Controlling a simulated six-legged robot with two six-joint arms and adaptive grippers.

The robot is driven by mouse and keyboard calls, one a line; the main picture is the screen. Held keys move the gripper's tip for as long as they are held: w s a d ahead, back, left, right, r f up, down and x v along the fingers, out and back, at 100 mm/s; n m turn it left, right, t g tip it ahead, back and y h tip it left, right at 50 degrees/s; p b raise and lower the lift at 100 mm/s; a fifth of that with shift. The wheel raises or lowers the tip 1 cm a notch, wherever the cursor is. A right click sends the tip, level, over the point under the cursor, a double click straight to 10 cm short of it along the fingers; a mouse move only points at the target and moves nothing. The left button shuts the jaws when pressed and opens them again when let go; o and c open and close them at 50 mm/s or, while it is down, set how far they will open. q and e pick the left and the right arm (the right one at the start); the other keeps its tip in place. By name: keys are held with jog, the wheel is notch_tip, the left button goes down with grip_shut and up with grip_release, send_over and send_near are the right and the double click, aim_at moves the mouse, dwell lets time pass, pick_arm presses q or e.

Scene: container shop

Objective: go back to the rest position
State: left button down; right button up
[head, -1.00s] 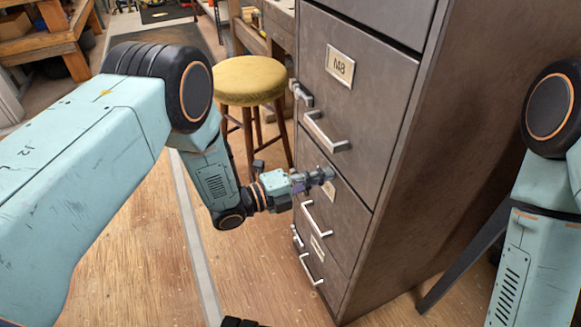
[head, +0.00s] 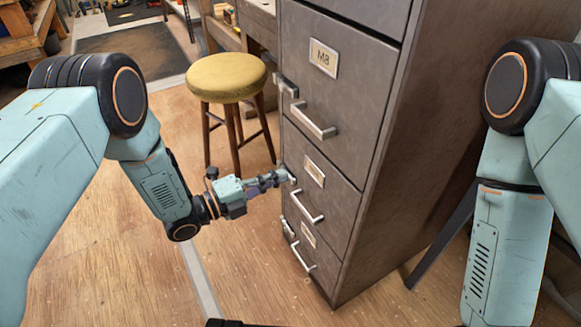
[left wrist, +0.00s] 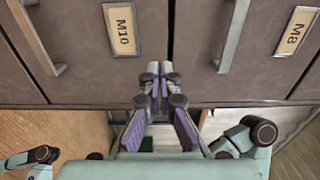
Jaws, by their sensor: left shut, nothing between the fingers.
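My left gripper (head: 282,178) is in front of the grey drawer cabinet (head: 420,150), near the left part of its front in the head view. Its purple fingers are together and hold nothing. In the left wrist view the gripper (left wrist: 160,72) points at the gap between two drawer fronts, beside the M10 label (left wrist: 122,30) and the M8 label (left wrist: 296,31). I cannot tell whether the fingertips touch the cabinet. My right arm stands at the right of the head view; its gripper is out of view.
The M8 drawer (head: 345,90) and those below it look closed, with bar handles. A stool with a yellow seat (head: 227,77) stands left of the cabinet, behind my left arm. A workbench is behind it. Wooden floor (head: 110,260) is clear at left.

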pick_arm(q)
jog(key=p+v, duration=0.1)
jog(key=v, duration=0.3)
jog(key=shift+s+a, duration=0.15)
jog(key=shift+a, duration=0.05)
